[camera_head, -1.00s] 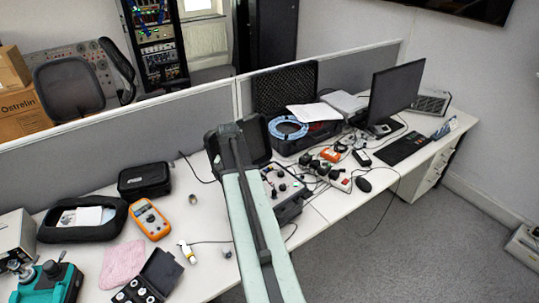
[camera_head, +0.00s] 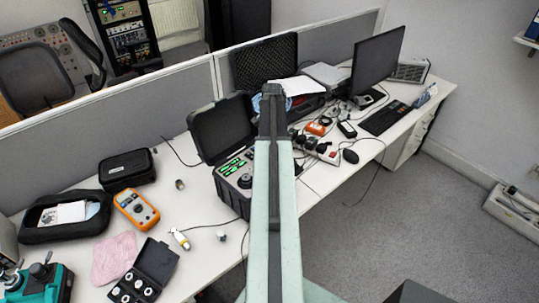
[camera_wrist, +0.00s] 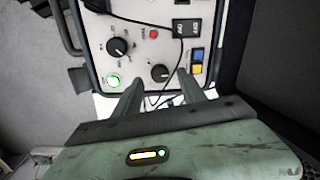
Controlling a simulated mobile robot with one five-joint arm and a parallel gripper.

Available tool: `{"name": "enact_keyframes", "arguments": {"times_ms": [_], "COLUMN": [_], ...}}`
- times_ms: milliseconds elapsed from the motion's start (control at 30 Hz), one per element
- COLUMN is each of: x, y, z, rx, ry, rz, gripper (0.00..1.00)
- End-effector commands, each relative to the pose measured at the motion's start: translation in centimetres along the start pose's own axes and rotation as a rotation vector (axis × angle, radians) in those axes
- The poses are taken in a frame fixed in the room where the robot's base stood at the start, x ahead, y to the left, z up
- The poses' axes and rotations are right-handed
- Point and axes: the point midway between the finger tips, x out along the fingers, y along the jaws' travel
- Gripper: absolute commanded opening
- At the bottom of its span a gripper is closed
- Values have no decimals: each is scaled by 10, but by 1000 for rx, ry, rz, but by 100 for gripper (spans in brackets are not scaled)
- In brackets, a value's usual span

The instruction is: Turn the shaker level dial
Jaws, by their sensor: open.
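The shaker unit is an open black case (camera_head: 222,128) on the desk. In the wrist view the pale panel (camera_wrist: 133,63) carries a larger black dial (camera_wrist: 117,46) at upper left and a smaller black dial (camera_wrist: 160,73) lower down. Their labels are too small to read, so I cannot tell which is the level dial. My gripper (camera_wrist: 159,79) is open, its two fingers on either side of the smaller dial in the picture. Contact cannot be judged.
The panel also has a green-lit button (camera_wrist: 113,80), a red button (camera_wrist: 153,33), a black switch (camera_wrist: 186,28) and a cable (camera_wrist: 150,22) across it. An orange multimeter (camera_head: 136,208) and a black tool box (camera_head: 143,277) are left of the case. A monitor (camera_head: 378,62) stands right.

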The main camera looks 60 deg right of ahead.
Motion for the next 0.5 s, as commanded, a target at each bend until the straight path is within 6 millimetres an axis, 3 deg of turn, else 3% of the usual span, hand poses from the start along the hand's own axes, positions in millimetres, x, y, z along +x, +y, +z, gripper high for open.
{"name": "enact_keyframes", "arguments": {"times_ms": [33, 100, 400, 500], "x": [17, 23, 22, 22], "y": [0, 0, 0, 0], "z": [0, 0, 0, 0], "rx": [0, 0, 0, 0], "ry": [0, 0, 0, 0], "rz": [0, 0, 0, 0], "gripper": [48, 48, 48, 20]}}
